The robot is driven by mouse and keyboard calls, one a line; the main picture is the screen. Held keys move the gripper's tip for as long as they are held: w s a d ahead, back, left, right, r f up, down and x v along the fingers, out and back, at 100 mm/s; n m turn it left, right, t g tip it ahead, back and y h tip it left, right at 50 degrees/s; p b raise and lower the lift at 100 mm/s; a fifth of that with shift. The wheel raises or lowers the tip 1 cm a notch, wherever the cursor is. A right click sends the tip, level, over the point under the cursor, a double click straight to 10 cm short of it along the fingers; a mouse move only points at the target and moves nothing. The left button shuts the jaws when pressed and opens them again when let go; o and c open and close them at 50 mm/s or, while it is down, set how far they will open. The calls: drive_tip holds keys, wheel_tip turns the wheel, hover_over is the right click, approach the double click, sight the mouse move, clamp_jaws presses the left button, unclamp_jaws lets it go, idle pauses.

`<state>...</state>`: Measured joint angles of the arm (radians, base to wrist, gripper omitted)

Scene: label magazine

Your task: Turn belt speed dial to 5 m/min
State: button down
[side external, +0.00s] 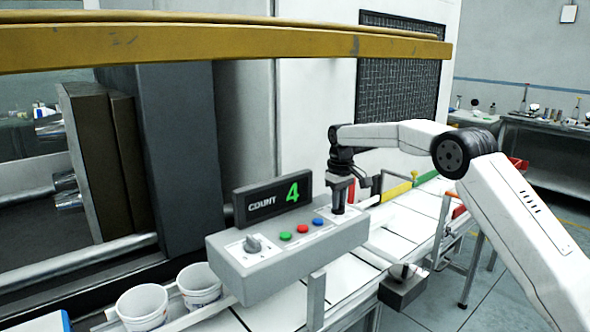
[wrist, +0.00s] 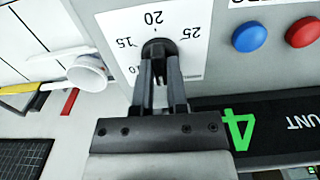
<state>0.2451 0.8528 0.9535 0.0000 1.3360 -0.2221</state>
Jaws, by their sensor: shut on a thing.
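The dial (wrist: 158,45) has a black knob on a white scale plate (wrist: 118,33) in the wrist view. The numbers 15, 20 and 25 show on the scale; the lower part is hidden by my fingers. The knob's pointer is not clear, so I cannot read the setting. My gripper (wrist: 160,72) is shut on the knob. In the side view my gripper (side external: 339,208) points down at the right end of the grey control box (side external: 290,262) and hides most of that dial.
A second, grey knob (side external: 253,243) sits at the box's left end. Green (side external: 285,236), red (side external: 302,228) and blue (side external: 318,221) buttons lie between. A display (side external: 272,198) reading COUNT 4 stands behind. White cups (side external: 142,306) stand at lower left. A yellow beam (side external: 230,45) crosses above.

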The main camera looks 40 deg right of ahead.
idle(0.3)
drive_tip(key=c, duration=0.6)
unclamp_jaws()
drive_tip(key=shift+c, duration=0.2)
drive_tip(key=shift+r, duration=0.15)
drive_tip(key=shift+r, duration=3.8)
